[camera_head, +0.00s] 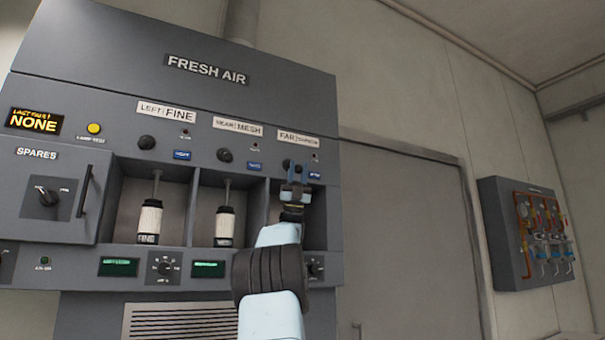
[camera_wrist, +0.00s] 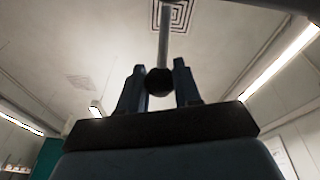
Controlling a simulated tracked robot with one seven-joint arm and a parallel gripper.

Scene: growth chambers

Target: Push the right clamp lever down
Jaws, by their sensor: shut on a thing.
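The right clamp lever shows in the wrist view as a grey rod (camera_wrist: 163,38) with a round black knob (camera_wrist: 159,81) at its end. My gripper (camera_wrist: 159,78) has one finger on each side of the knob and is shut on it. In the head view my gripper (camera_head: 297,170) is raised in front of the top of the right bay, under the FAR label (camera_head: 298,139). My gripper and arm hide most of that bay and the lever there. Similar black knobs stand above the left bay (camera_head: 147,142) and the middle bay (camera_head: 224,155).
The grey FRESH AIR cabinet (camera_head: 180,95) fills the left. The left bay holds a white and black cartridge (camera_head: 149,222), and the middle bay holds another (camera_head: 225,227). A grey door (camera_head: 400,240) and a piped wall panel (camera_head: 510,245) are to the right.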

